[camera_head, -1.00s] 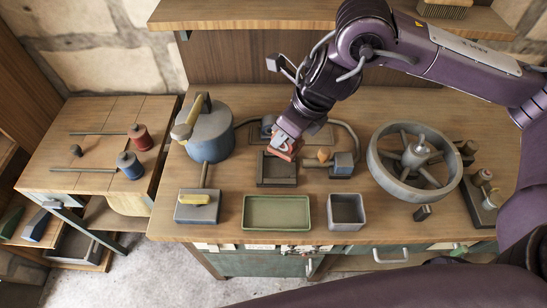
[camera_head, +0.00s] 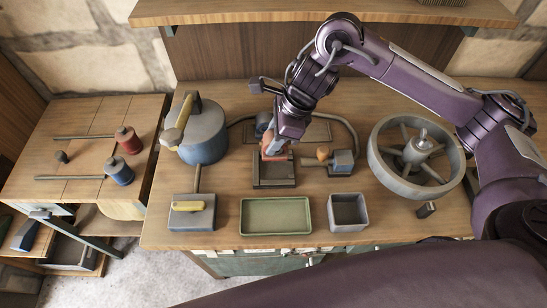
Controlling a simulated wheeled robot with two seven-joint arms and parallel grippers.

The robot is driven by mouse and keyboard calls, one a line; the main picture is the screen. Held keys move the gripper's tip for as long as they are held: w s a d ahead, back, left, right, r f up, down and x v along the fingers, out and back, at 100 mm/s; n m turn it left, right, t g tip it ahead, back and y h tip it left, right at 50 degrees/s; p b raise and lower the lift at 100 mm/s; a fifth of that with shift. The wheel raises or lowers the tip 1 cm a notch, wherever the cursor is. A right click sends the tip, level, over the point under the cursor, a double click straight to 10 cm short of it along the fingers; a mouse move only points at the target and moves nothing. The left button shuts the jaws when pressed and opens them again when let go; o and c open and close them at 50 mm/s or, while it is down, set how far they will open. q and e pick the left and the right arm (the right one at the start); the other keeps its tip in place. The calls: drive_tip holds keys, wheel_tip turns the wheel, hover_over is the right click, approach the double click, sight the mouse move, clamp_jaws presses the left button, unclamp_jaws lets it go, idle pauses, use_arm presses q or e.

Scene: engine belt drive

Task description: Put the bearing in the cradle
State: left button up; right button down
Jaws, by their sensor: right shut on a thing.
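My right gripper (camera_head: 274,149) points down over the dark square holder (camera_head: 274,184), which looks like the cradle. It is shut on a small reddish-orange piece (camera_head: 271,155), probably the bearing. The jaws hide much of the piece, and its shape is hard to make out. The piece is at the back part of the holder; I cannot tell whether it touches it. My left gripper is not in view.
A green tray (camera_head: 275,230) and a grey square bin (camera_head: 330,224) stand in front. A large spoked wheel (camera_head: 378,165) is at the right. A blue-grey can (camera_head: 203,149) stands at the left. A small block with an orange knob (camera_head: 342,161) sits close right of the holder.

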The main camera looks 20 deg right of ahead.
wheel_tip(320, 180, down, 5)
drive_tip(key=shift+r, duration=0.1)
drive_tip(key=shift+f+b, duration=0.55)
drive_tip(key=shift+f, duration=1.35)
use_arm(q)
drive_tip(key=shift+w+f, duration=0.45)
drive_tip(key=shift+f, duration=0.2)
use_arm(e)
drive_tip(key=c, duration=0.9)
unclamp_jaws()
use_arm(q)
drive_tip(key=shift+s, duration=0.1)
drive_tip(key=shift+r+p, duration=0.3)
use_arm(e)
drive_tip(key=v, duration=1.2)
drive_tip(key=shift+s, duration=0.1)
